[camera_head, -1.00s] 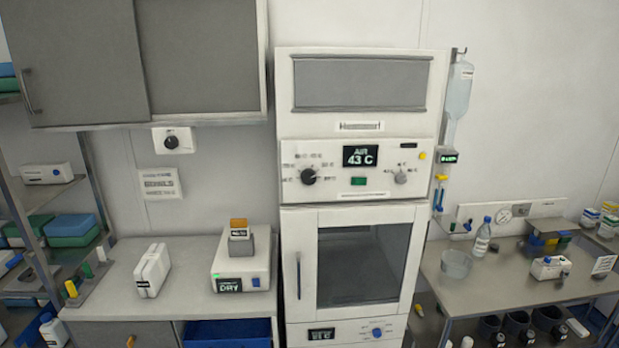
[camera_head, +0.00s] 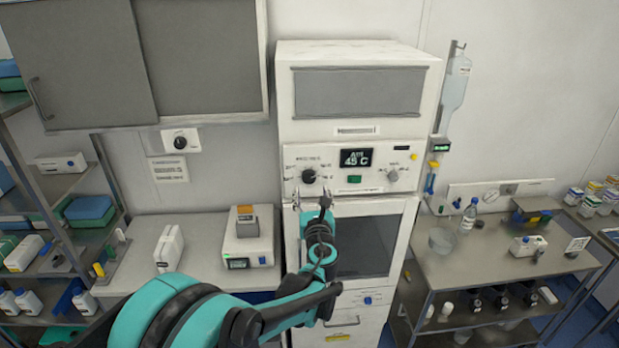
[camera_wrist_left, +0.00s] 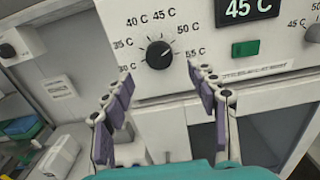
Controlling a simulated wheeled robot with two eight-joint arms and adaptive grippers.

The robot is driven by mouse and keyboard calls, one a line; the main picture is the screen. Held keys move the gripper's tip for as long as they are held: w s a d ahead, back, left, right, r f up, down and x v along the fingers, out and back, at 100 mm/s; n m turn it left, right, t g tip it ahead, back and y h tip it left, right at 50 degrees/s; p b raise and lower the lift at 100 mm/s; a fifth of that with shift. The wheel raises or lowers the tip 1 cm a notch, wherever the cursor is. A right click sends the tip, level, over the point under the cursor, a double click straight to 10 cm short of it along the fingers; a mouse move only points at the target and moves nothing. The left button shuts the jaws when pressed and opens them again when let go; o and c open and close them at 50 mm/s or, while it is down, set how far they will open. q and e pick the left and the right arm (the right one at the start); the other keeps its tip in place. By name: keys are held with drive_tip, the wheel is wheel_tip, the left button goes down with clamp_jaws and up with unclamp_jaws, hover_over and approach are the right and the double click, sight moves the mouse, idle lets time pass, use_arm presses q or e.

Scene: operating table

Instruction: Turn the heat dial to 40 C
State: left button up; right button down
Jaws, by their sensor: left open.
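The heat dial (camera_head: 309,176) is a round black knob on the cabinet's white control panel. In the left wrist view the dial (camera_wrist_left: 159,54) is ringed by temperature labels, with 40 C at upper left and 45 C near the top. Its pointer mark is too small to read surely. The display (camera_head: 356,158) reads 45 C, also in the left wrist view (camera_wrist_left: 248,8). My left gripper (camera_head: 311,196) is open and empty just below and in front of the dial. In the left wrist view its fingers (camera_wrist_left: 159,74) stand apart, either side below the knob.
A green button (camera_head: 354,179) and a smaller grey knob (camera_head: 392,176) sit right of the dial. The cabinet's glass door (camera_head: 372,240) is below, partly hidden by my arm. A device (camera_head: 248,238) stands on the left counter, and a metal table (camera_head: 480,265) stands at right.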

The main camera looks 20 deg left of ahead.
sight(309, 180)
use_arm(q)
drive_tip(key=x, duration=0.6)
drive_tip(key=shift+w+a, duration=0.1)
drive_tip(key=shift+w, duration=0.15)
drive_tip(key=c, duration=1.2)
